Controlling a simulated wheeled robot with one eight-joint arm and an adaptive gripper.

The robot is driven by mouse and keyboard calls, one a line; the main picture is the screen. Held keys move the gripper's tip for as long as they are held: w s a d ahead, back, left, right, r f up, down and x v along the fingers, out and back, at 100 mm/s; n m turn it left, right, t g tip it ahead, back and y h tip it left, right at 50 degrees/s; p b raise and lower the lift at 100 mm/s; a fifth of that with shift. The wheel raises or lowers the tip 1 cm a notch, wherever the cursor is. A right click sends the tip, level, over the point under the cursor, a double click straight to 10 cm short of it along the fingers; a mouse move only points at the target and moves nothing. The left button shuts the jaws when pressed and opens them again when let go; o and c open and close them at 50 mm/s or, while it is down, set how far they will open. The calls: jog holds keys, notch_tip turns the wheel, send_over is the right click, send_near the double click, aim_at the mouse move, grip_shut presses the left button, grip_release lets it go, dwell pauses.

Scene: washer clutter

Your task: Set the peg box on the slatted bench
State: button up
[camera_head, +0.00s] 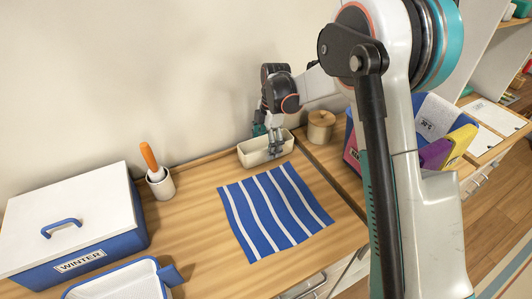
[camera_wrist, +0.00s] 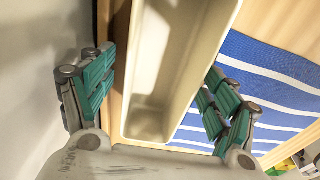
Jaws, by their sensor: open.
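A cream, open-topped oblong box (camera_head: 253,153), which I take for the peg box, sits at the back of the wooden counter against the wall. In the wrist view the box (camera_wrist: 178,60) looks empty inside. My gripper (camera_head: 275,146) is at the right part of the box. In the wrist view my gripper (camera_wrist: 160,98) is open, with one teal-padded finger on each side of the box. A gap shows at the left finger; contact at the right is unclear. I see no slatted bench in either view.
A blue-and-white striped cloth (camera_head: 275,212) lies in front of the box. A blue box with a white lid (camera_head: 75,220), an orange-handled tool in a cup (camera_head: 160,184) and a blue-rimmed tray (camera_head: 118,284) stand left. A round wooden-lidded jar (camera_head: 320,126) and blue bin (camera_head: 432,112) stand right.

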jog(key=shift+f, duration=0.45)
jog(key=shift+r, duration=0.1)
jog(key=c, duration=1.3)
jog(key=shift+c, duration=0.2)
jog(key=shift+r, duration=0.1)
